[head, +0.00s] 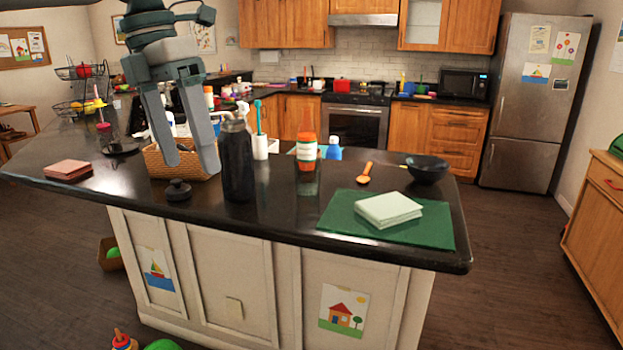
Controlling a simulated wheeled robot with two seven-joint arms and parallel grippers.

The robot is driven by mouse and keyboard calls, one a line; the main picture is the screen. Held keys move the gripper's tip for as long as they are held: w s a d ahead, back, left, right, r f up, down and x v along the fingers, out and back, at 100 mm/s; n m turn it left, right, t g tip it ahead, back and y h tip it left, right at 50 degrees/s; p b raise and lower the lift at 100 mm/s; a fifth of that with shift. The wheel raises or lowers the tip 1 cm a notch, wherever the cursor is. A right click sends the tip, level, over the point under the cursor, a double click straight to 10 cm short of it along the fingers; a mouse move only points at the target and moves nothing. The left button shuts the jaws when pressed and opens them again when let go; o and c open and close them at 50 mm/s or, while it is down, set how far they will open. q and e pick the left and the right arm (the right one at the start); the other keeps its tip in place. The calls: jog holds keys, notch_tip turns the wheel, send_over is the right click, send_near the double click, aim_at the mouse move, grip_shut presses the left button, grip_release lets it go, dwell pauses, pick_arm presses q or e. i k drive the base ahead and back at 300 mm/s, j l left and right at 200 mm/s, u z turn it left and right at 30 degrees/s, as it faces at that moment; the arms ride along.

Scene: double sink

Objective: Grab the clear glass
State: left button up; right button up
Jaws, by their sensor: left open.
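My left gripper (191,168) hangs down from the top left of the head view, over the left part of the island counter. Its two fingers are apart with nothing between them that I can tell is held. The fingers overlap a wicker basket (158,163) in the picture. My right gripper is not in view.
On the black island counter (285,215) stand a dark bottle (237,165), an orange-capped bottle (306,153) and a black stopper (178,190). A folded cloth (388,210) lies on a green mat (345,225). A black bowl (427,169) stands at right.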

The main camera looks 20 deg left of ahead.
aim_at(306, 166)
jog(key=i, duration=1.35)
